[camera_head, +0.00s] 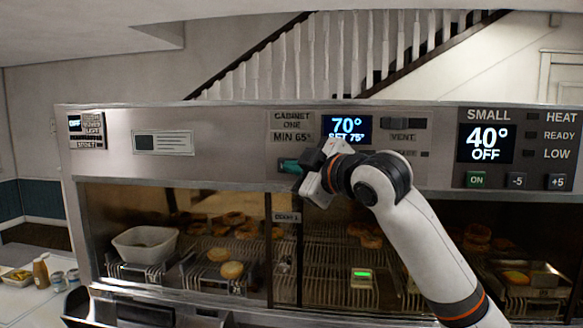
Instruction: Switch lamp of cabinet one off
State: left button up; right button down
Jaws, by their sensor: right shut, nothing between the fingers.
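The panel of cabinet one (292,120) carries a "CABINET ONE" plate, a "MIN 65°" label and a blue display (347,124) reading 70° and SET 75°. A small teal switch (289,166) sits below these labels; I cannot read any lamp marking on it. My right gripper (308,172) is shut and empty, just right of the teal switch; I cannot tell if it touches it. The gripper covers part of the panel and the bottom of the display. The interior behind the glass looks warmly lit. My left gripper is out of view.
A panel marked SMALL (486,143) at the right shows 40° OFF with buttons below. A VENT control (403,123) lies right of the display. Baked goods and a white tub (145,244) are behind the glass. A counter with bottles (41,273) is at left.

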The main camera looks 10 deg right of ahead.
jog(key=shift+s, duration=0.3)
jog(key=s+a, duration=0.2)
jog(key=s, duration=0.3)
jog(key=shift+s+a+b, duration=0.25)
jog(key=shift+s+b, duration=0.05)
jog(key=shift+b, duration=0.05)
dwell(1.3)
